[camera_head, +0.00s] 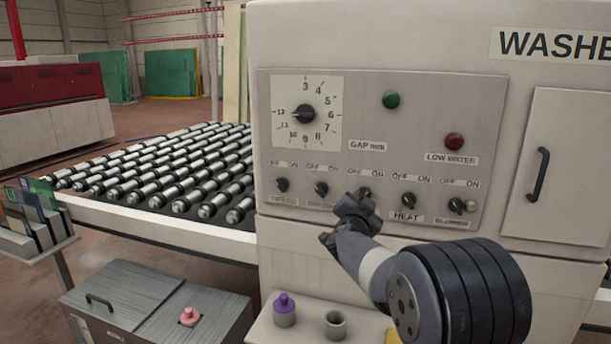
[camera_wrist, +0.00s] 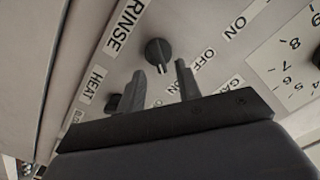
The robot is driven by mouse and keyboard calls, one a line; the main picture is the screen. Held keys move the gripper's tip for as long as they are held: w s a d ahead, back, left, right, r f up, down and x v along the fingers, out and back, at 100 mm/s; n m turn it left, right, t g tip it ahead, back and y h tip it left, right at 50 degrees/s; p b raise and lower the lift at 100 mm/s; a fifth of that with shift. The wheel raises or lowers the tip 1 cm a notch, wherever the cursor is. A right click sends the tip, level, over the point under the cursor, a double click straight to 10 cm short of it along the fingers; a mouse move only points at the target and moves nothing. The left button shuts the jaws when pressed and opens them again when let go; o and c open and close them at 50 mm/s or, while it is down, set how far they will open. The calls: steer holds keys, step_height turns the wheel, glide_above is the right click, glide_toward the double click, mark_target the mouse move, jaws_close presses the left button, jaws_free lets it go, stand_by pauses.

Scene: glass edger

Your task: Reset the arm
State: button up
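My gripper (camera_head: 350,212) is in front of the washer's control panel (camera_head: 440,110), close to the middle knob (camera_head: 364,191) in the lower row and partly covering it and its label. In the wrist view my gripper (camera_wrist: 160,68) has its two dark fingers apart. The black rinse knob (camera_wrist: 158,50) shows just beyond the fingertips, roughly in line with the gap. Nothing is seen held. Whether the fingertips touch the panel or the knob I cannot tell.
The heat knob (camera_head: 409,199) and blower knob (camera_head: 456,205) are right of my gripper. Below, a ledge (camera_head: 300,325) holds a purple-topped bottle (camera_head: 284,309) and a grey cup (camera_head: 335,325). A roller conveyor (camera_head: 170,170) lies left. A cabinet door handle (camera_head: 539,174) sticks out at right.

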steer(key=shift+x, duration=1.25)
steer(key=shift+s, duration=0.15)
